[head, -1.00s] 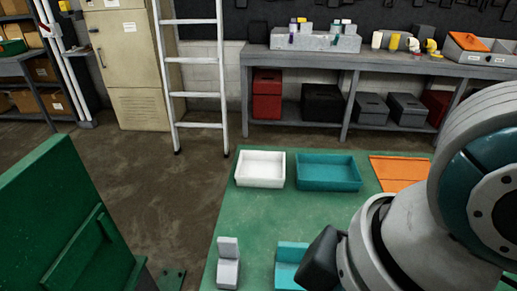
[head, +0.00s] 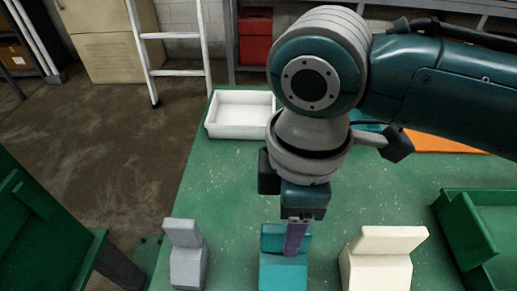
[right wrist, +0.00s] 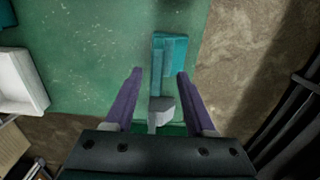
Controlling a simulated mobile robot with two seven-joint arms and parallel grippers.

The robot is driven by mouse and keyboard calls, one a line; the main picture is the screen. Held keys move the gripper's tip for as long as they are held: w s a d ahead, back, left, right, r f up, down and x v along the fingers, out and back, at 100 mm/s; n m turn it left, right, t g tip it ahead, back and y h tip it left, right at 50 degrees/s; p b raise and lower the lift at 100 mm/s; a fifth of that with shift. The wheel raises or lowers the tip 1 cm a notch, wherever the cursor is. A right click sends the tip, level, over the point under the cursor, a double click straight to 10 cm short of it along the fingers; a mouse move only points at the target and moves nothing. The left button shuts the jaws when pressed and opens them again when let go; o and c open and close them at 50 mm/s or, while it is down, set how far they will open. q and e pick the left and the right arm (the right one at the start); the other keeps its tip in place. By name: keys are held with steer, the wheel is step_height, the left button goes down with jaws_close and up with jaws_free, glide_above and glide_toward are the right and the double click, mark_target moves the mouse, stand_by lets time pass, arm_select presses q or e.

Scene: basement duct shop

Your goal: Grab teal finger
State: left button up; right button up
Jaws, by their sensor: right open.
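The teal finger (head: 283,272) is an L-shaped block with an upright back, near the front of the green table (head: 225,200). It also shows in the right wrist view (right wrist: 170,55), ahead of my gripper. My right gripper (head: 296,250) is open and empty, pointing down over the teal finger; one purple jaw hides part of its upright. In the right wrist view both purple jaws (right wrist: 160,75) stand apart, with the teal finger's near end roughly between their tips. Contact cannot be told. A grey finger (head: 187,258) also shows between the jaws, lower in the wrist view (right wrist: 161,112). My left gripper is not in view.
A cream finger (head: 382,262) stands right of the teal one. A white tray (head: 238,130) lies behind, with a teal tray partly hidden by my arm and an orange panel (head: 440,142). A green bin (head: 462,225) stands at right. A ladder (head: 172,35) stands behind.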

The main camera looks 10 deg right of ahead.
glide_above(284, 262)
steer(key=w, duration=0.2)
steer(key=f, duration=0.4)
steer(key=shift+d+f+b, duration=0.15)
steer(key=shift+d+b, duration=0.15)
steer(key=shift+b, duration=0.05)
steer(key=shift+c, duration=0.3)
jaws_close()
stand_by(0.4)
